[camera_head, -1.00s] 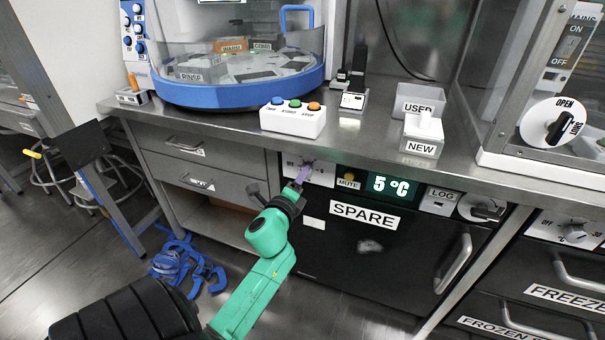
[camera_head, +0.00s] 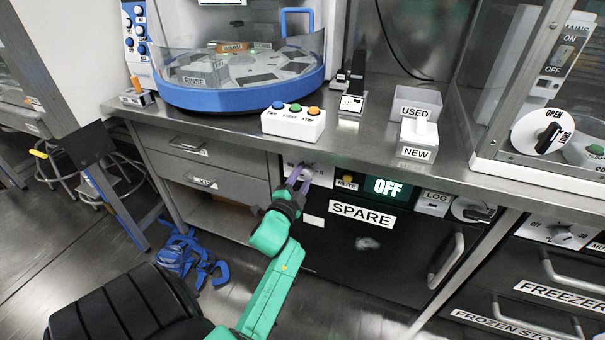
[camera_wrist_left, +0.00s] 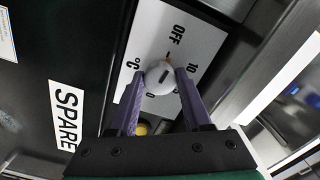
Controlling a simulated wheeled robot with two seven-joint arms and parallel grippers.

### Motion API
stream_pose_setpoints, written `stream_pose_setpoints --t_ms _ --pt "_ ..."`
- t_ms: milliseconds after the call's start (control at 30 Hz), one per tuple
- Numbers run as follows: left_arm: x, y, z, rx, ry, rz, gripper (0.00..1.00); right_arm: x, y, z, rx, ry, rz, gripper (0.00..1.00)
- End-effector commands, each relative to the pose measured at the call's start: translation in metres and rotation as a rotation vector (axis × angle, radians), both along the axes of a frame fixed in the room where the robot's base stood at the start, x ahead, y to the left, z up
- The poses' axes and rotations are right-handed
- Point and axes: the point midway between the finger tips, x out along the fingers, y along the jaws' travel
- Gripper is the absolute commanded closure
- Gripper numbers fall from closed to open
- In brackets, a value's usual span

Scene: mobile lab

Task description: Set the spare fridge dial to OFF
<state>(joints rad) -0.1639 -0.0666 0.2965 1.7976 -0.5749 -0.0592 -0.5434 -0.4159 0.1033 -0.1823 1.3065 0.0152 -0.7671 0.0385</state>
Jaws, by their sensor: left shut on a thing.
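The spare fridge (camera_head: 345,250) is black with a SPARE label, and its display (camera_head: 386,188) reads OFF. My left gripper (camera_head: 299,176) is at the white dial panel, at the left end of the fridge's control strip. In the left wrist view, the round white dial (camera_wrist_left: 158,76) is between the purple fingers of my left gripper (camera_wrist_left: 160,78), which are shut on it. A small orange-red mark at the dial's edge is on the side of the printed OFF (camera_wrist_left: 177,35). The fingers partly hide the other scale marks. My right gripper is not in view.
A yellow MUTE button (camera_head: 347,180) is just right of the dial, and a LOG panel (camera_head: 434,203) is farther right. The counter edge overhangs the strip. A three-button box (camera_head: 293,122) stands on the counter above. Blue straps (camera_head: 190,260) lie on the floor.

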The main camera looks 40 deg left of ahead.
Motion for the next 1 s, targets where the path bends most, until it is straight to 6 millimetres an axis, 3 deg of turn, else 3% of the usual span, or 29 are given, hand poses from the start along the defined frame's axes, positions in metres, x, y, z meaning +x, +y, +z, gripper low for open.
stream_pose_setpoints --t_ms 300,800,833,900,1000 --pt "0.000 0.000 -0.001 -0.114 -0.035 0.002 1.00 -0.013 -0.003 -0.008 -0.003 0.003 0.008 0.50" --pt "-0.001 0.000 -0.003 -0.133 -0.042 0.002 1.00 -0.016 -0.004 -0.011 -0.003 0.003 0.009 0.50" --pt "-0.001 0.000 -0.003 -0.133 -0.042 0.002 0.43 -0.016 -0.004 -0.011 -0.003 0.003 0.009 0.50" --pt "0.000 0.000 -0.002 -0.133 -0.042 0.001 0.21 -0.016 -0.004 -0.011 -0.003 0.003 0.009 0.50" --pt "0.000 0.000 -0.002 -0.131 -0.042 0.002 0.21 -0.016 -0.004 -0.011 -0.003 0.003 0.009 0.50"
